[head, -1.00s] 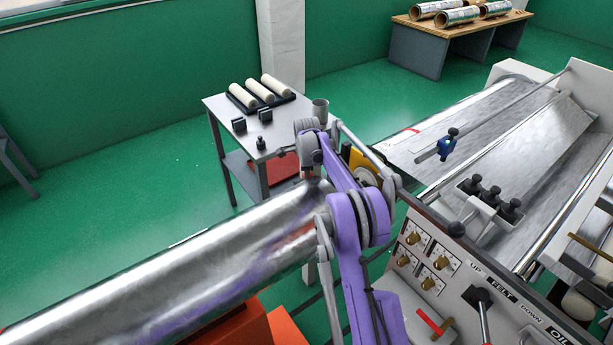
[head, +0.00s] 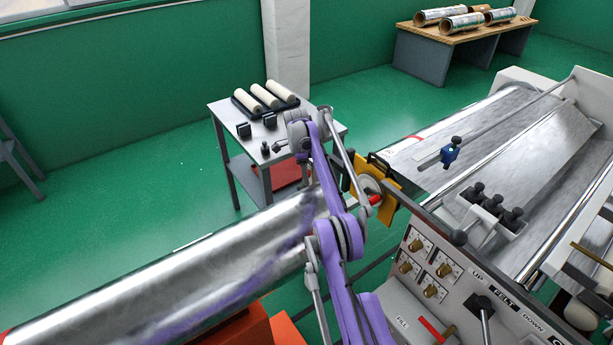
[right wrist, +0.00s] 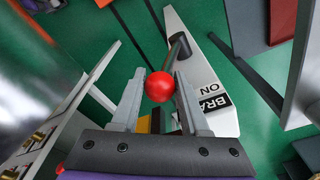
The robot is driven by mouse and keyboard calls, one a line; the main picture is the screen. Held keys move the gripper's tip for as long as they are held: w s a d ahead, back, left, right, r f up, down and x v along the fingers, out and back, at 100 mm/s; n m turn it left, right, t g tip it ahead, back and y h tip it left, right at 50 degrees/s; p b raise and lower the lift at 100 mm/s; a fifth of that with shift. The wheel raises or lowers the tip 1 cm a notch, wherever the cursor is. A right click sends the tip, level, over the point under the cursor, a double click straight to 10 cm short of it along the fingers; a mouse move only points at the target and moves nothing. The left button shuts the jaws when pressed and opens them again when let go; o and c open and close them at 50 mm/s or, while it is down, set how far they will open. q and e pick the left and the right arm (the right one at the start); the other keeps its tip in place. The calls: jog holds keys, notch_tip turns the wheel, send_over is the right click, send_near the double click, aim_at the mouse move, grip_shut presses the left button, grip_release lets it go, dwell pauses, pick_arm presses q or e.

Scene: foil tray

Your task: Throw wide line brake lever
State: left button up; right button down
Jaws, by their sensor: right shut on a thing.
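The brake lever shows in the right wrist view as a red ball knob (right wrist: 158,87) on a dark stem that leads to a dark pivot (right wrist: 179,46). Behind it is a white plate (right wrist: 180,25) with partly hidden lettering, "BRA" and "ON". My right gripper (right wrist: 160,92) has its two grey fingers on either side of the knob and is shut on it. My left gripper is not in view.
A yellow part (head: 385,190) with a small red piece sits beside my arm. The control panel (head: 440,270) and press bed (head: 510,150) are at right. A small trolley (head: 222,112) carries pale rollers (head: 265,96). Green floor lies open behind.

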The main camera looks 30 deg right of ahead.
jog(key=shift+s+f, duration=0.1)
jog(key=shift+s, duration=0.2)
jog(key=c, duration=0.7)
grip_release()
jog(key=shift+w+d, duration=0.1)
jog(key=shift+w, duration=0.15)
jog(key=shift+d, duration=0.1)
